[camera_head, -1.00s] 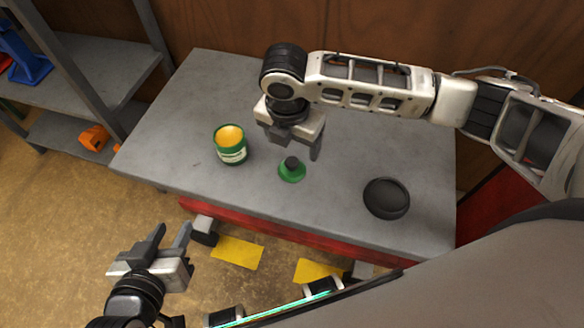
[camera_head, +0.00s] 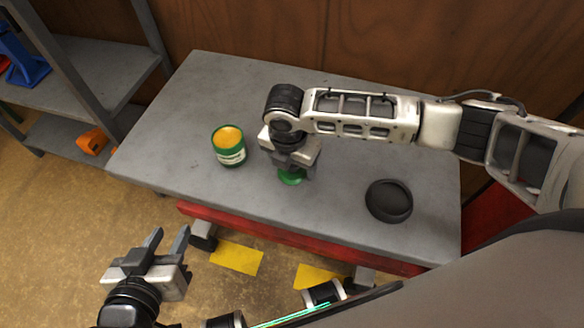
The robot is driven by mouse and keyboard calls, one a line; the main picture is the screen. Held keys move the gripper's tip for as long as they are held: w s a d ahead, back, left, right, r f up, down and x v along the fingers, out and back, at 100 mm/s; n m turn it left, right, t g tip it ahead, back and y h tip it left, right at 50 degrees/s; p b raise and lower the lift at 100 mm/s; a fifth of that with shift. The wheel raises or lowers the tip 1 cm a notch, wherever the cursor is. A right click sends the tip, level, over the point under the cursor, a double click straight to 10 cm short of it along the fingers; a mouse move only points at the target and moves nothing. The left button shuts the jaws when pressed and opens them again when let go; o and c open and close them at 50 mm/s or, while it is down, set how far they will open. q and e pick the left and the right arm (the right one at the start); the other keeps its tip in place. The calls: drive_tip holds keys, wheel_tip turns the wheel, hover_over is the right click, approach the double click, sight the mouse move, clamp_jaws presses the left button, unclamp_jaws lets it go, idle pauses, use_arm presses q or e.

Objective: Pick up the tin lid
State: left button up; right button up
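The green tin lid (camera_head: 291,177) lies on the grey lift table. My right gripper (camera_head: 291,168) is right above it and hides its dark knob and upper part. Its fingers reach down around where the knob is; I cannot tell whether they touch it. The open green tin (camera_head: 229,147), with yellow contents and a pale label, stands upright on the table to the left of the lid. My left gripper (camera_head: 168,241) is open and empty, off the table's front edge at the lower left.
The grey table top (camera_head: 200,95) is mostly clear. A round black dish (camera_head: 388,201) lies on it to the right. Grey shelving (camera_head: 85,70) with an orange object (camera_head: 92,141) and a blue object (camera_head: 24,60) stands at the left. A wooden wall closes off the back.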

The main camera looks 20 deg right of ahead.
drive_tip(key=c, duration=1.3)
drive_tip(key=shift+o, duration=0.2)
drive_tip(key=shift+s, duration=0.1)
drive_tip(key=shift+f, duration=0.1)
